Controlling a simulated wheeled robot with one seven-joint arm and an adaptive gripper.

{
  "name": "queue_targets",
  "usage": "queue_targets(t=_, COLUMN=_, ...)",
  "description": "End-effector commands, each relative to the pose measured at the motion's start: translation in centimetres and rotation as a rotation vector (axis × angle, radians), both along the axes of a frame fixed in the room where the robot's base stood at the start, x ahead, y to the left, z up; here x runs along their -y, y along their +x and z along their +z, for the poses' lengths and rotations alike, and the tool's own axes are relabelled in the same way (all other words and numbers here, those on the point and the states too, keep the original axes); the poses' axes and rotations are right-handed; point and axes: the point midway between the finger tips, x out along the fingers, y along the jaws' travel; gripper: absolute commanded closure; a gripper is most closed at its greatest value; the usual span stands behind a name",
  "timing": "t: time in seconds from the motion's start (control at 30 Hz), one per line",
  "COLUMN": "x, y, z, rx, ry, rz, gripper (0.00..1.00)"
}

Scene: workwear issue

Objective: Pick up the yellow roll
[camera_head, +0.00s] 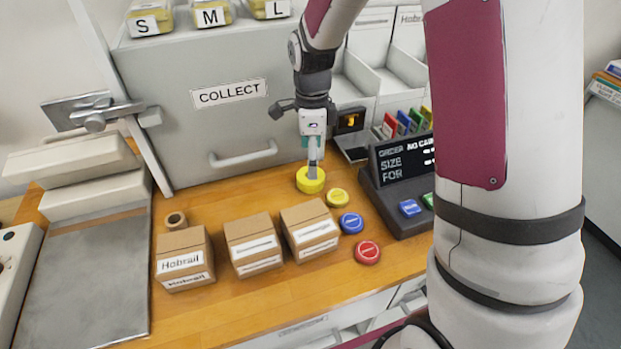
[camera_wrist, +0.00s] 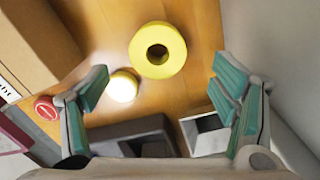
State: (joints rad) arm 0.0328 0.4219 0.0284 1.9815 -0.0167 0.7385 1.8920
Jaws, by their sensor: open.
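The yellow roll (camera_head: 304,187) lies flat on the wooden counter in front of the grey COLLECT cabinet. In the wrist view the roll (camera_wrist: 174,42) shows its dark central hole and sits beyond the fingertips, between their lines and toward the top. My gripper (camera_head: 313,172) points down just above the roll in the head view and partly covers it. In the wrist view my gripper (camera_wrist: 161,76) has its two teal-padded fingers wide apart with nothing between them. Whether a fingertip touches the roll cannot be told.
A yellow disc (camera_head: 338,198) lies close to the roll, with a blue disc (camera_head: 351,223) and a red disc (camera_head: 367,252) nearer the front. Several cardboard boxes (camera_head: 255,246) stand to the front left. An order display (camera_head: 402,162) stands at the right, and the COLLECT cabinet (camera_head: 215,130) rises behind.

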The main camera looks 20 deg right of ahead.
Motion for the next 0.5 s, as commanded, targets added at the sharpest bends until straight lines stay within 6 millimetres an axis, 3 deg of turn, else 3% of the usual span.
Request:
queue_targets(t=0.17, x=0.0, y=-0.1, z=-1.1, rx=-0.002, ry=0.000, rz=0.001, gripper=0.20)
queue_targets(t=0.5, x=-0.1, y=-0.3, z=-5.4, rx=-0.002, ry=0.000, rz=0.001, gripper=0.20)
